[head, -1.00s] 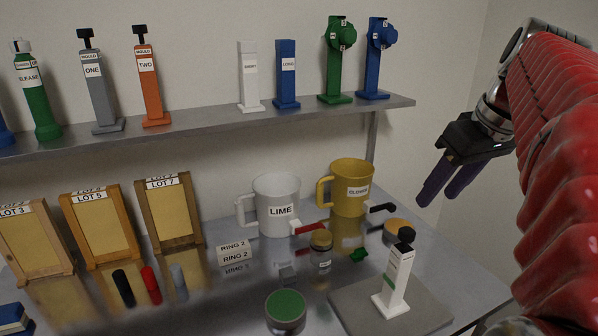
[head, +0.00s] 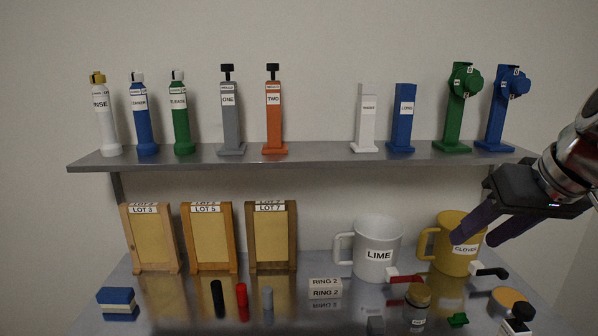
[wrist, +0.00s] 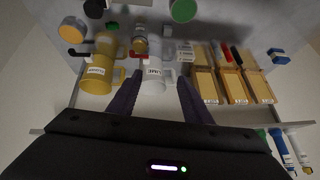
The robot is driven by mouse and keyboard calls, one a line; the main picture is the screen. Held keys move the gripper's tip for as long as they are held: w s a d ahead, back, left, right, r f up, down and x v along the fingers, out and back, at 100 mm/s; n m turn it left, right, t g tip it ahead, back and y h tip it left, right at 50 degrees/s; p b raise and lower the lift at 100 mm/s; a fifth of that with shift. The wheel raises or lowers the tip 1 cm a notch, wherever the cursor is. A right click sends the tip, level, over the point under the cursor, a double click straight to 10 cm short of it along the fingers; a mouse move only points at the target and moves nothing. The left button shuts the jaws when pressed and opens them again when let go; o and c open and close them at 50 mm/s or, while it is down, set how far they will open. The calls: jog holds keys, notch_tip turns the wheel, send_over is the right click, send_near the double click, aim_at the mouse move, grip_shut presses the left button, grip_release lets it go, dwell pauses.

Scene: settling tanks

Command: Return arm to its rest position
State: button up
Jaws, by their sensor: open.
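My gripper (head: 484,232) is at the right in the head view, its two purple fingers apart and empty. It hangs in front of the yellow mug labelled CLOVER (head: 447,262) and hides part of it; I cannot tell the gap between them. In the wrist view the fingers (wrist: 158,100) spread to either side of the white mug labelled LIME (wrist: 153,76), with nothing between them that I can see held. The LIME mug also stands on the bench in the head view (head: 369,262).
A wall shelf (head: 320,155) holds several labelled bottles and upright tools. Below, the metal bench carries framed boards such as LOT 5 (head: 210,240), three small cylinders, a RING 2 block (head: 325,288), a jar (head: 417,302) and a blue-white block (head: 117,302). Open air lies before the wall.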

jog(key=s+a+f, duration=0.5)
jog(key=a+f, duration=0.2)
jog(key=f, duration=0.3)
jog(key=s+a+f+g+h, duration=0.1)
jog(key=s+a+f, duration=0.4)
jog(key=a+f, duration=0.3)
notch_tip(320, 180, down, 4)
jog(key=shift+r, duration=0.25)
jog(key=shift+w+d, duration=0.1)
dwell(2.2)
